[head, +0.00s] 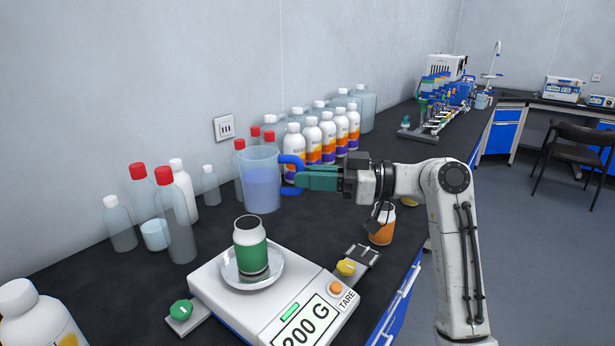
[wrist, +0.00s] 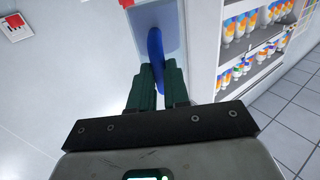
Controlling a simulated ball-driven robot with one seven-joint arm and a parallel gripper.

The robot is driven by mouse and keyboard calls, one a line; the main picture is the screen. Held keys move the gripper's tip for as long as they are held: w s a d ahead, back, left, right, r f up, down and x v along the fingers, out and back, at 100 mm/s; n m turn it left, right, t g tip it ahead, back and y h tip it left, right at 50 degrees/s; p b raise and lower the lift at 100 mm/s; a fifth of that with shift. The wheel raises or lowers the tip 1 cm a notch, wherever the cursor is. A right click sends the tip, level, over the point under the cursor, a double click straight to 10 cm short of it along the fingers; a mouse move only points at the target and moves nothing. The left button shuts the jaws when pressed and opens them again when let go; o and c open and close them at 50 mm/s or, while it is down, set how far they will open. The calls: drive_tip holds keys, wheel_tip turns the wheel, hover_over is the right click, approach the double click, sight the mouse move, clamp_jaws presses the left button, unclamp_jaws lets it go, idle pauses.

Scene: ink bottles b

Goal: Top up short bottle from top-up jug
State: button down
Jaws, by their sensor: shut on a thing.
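The top-up jug (head: 262,182) is clear with pale blue liquid and a blue handle (head: 291,168). My gripper (head: 291,178) is shut on that handle from the right and holds the jug upright, behind the scale. In the wrist view the green fingers of my gripper (wrist: 157,75) close on the blue handle (wrist: 155,48). The short bottle (head: 250,246), white with a green band, stands on the round pan (head: 275,272) of the scale (head: 222,296). The scale's display reads 200 G. I cannot see the liquid level inside the bottle.
Clear bottles with red caps (head: 176,215) stand left of the jug. White bottles with orange and purple labels (head: 328,137) stand behind it. An orange-labelled jar (head: 382,226) is below my arm. A green knob (head: 181,310) and a yellow knob (head: 346,267) flank the scale.

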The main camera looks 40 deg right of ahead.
drive_tip(key=shift+b, duration=0.35)
drive_tip(key=shift+s+d+r+g+h+p, duration=0.2)
drive_tip(key=shift+g+h+p, duration=0.3)
drive_tip(key=shift+p, duration=0.55)
drive_tip(key=shift+s+d+r+g+h+p, duration=0.15)
drive_tip(key=shift+g+h+p, duration=0.35)
drive_tip(key=shift+p, duration=0.5)
drive_tip(key=r+h+p, duration=0.1)
drive_tip(key=p, duration=0.1)
drive_tip(key=shift+g+p, duration=0.3)
drive_tip(key=shift+g, duration=0.1)
drive_tip(key=shift+f, duration=0.1)
